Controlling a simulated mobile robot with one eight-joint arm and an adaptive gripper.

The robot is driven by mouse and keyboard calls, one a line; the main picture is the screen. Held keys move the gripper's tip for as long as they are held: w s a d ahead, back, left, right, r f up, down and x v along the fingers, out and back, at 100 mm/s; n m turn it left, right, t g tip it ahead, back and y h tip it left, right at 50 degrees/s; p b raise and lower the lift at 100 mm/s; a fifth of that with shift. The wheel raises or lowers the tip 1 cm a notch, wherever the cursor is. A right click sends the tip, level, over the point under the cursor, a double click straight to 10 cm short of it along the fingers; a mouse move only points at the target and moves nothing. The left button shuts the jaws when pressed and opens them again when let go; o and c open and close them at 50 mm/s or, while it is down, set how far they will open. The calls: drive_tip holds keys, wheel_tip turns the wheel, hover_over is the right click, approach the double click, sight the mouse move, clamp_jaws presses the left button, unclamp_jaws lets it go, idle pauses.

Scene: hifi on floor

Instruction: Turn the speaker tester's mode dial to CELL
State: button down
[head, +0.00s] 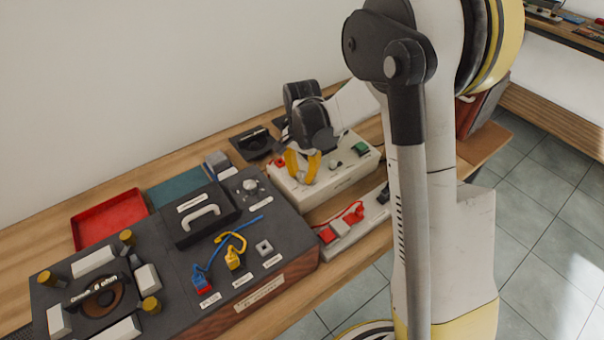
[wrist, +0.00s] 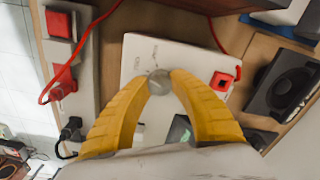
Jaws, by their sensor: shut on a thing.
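The speaker tester is a white box (head: 342,180) on the wooden bench; its pale top panel (wrist: 140,48) fills the middle of the wrist view. Its round grey mode dial (wrist: 158,84) has small printed marks around it, too small to read. My gripper (wrist: 159,78) has its yellow fingers closed on the dial from both sides. In the head view my gripper (head: 302,172) reaches down onto the box top, and its fingers hide the dial there. Which mode the dial points to cannot be told.
A power strip (head: 345,228) with red plugs lies in front. A black speaker (wrist: 284,86) is close by. A dark test console (head: 285,228) stands to the left.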

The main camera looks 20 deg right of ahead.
sight(302, 174)
idle(0.3)
drive_tip(key=c, duration=1.1)
unclamp_jaws()
wheel_tip(302, 174, up, 12)
